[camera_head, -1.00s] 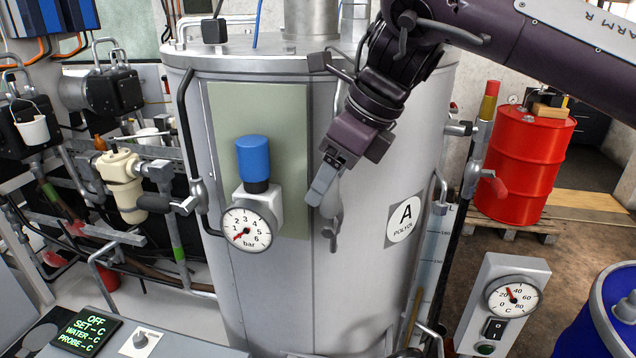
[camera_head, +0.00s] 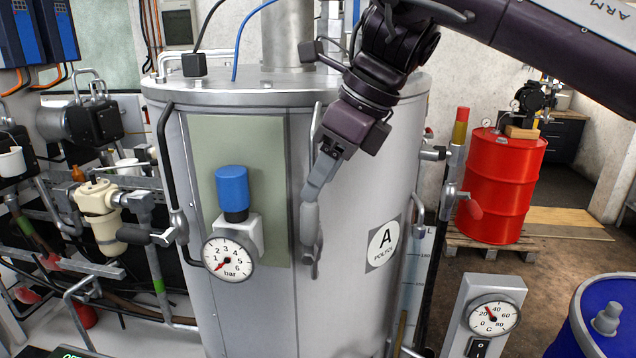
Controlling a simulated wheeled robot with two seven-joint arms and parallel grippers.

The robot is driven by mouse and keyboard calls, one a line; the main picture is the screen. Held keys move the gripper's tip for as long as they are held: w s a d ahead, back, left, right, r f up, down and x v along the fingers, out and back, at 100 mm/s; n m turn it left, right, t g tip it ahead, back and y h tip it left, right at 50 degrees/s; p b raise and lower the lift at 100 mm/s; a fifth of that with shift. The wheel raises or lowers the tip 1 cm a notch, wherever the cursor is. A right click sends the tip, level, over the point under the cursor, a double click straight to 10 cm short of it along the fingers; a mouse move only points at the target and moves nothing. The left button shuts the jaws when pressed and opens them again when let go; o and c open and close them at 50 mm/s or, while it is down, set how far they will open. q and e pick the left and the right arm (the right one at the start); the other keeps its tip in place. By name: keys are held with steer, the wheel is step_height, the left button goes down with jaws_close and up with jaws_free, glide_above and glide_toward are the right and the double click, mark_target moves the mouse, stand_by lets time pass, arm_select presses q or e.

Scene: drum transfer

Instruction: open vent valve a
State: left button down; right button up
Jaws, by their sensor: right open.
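Tank A (camera_head: 345,235), a grey metal cylinder with an "A POLYOL" label, stands in the middle of the head view. On its front are a blue-capped fitting (camera_head: 232,188) and a round bar gauge (camera_head: 228,258) with its needle at the low end. A slim grey lever-like part (camera_head: 310,238) hangs upright to the right of them; no label marks it as vent valve A. My right gripper (camera_head: 314,190) points down in front of the tank, at the top of this grey part. It is open; contact cannot be told. My left gripper is out of view.
A red drum (camera_head: 500,190) stands on a wooden pallet at the right. A blue drum (camera_head: 608,300) and a temperature gauge box (camera_head: 490,318) are at the lower right. Pipes and a cream filter body (camera_head: 103,215) crowd the left. A black-handled lever (camera_head: 148,236) sticks out beside the tank.

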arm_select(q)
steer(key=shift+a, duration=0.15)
arm_select(e)
steer(key=v, duration=0.3)
steer(key=shift+s+r, duration=0.25)
steer(key=shift+r, duration=0.15)
steer(key=shift+s, duration=0.15)
